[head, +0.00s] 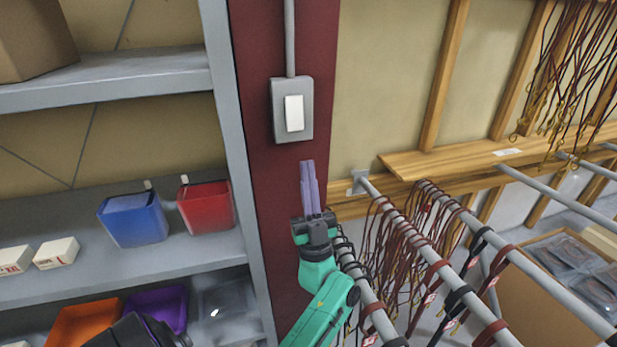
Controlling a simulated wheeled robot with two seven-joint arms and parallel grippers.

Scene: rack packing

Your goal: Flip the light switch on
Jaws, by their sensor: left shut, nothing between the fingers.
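The light switch (294,113) is a white rocker in a grey box on a dark red post. A grey conduit runs up from the box. I cannot tell which way the rocker is tilted. My left gripper (308,165) has pale purple fingers shut together with nothing between them. It points up, just below the switch box in the picture, with a visible gap to it. My right gripper is not in view.
A grey shelf unit (226,150) stands left of the post, with a blue bin (133,219), a red bin (206,207) and small white boxes.

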